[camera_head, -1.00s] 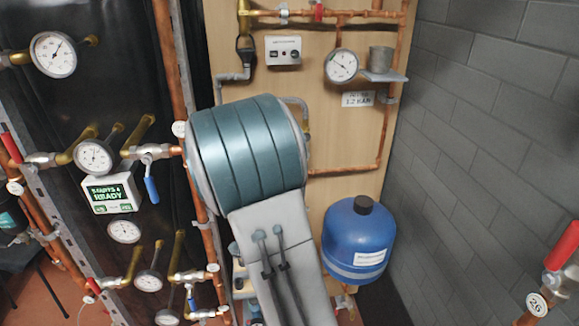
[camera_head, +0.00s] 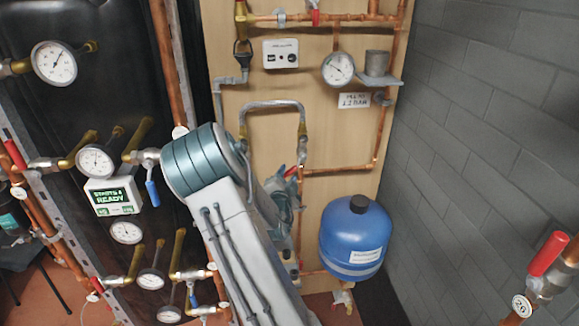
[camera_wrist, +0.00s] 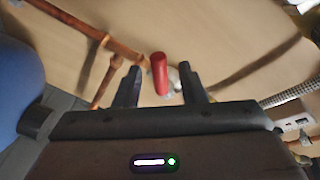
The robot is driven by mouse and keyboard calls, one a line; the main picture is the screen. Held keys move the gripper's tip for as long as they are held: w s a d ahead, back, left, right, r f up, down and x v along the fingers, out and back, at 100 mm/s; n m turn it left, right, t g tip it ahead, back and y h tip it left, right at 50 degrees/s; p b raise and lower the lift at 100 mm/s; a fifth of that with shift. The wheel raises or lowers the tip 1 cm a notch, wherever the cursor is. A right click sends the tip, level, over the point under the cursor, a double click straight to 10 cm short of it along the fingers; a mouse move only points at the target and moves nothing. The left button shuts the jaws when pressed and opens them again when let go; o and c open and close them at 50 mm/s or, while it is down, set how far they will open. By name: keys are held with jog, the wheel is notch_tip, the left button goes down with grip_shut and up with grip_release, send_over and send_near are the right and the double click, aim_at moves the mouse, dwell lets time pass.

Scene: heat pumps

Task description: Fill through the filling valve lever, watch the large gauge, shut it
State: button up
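A red lever (camera_wrist: 159,73), which I take to be the filling valve lever, stands between the two fingers of my gripper (camera_wrist: 159,67) in the wrist view. The fingers are open, with gaps showing at both sides of the lever. In the head view the red lever (camera_head: 291,171) shows just above my gripper, by the lower right end of a grey hose loop (camera_head: 270,104). My arm hides part of the gripper and valve there. A round white gauge (camera_head: 338,68) is on the wooden board at upper right; its needle is too small to read exactly.
A blue vessel (camera_head: 354,236) hangs right of my gripper. A copper pipe (camera_head: 340,169) runs across the board above it. A metal cup (camera_head: 377,62) stands on a small shelf. Several gauges, including one at upper left (camera_head: 54,63), fill the left side. A grey block wall (camera_head: 480,130) bounds the right.

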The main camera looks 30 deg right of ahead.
aim_at(287, 174)
jog(key=shift+p+x, duration=0.4)
jog(key=shift+x, duration=1.6)
jog(key=shift+c, duration=0.4)
grip_shut()
jog(key=shift+a, duration=0.1)
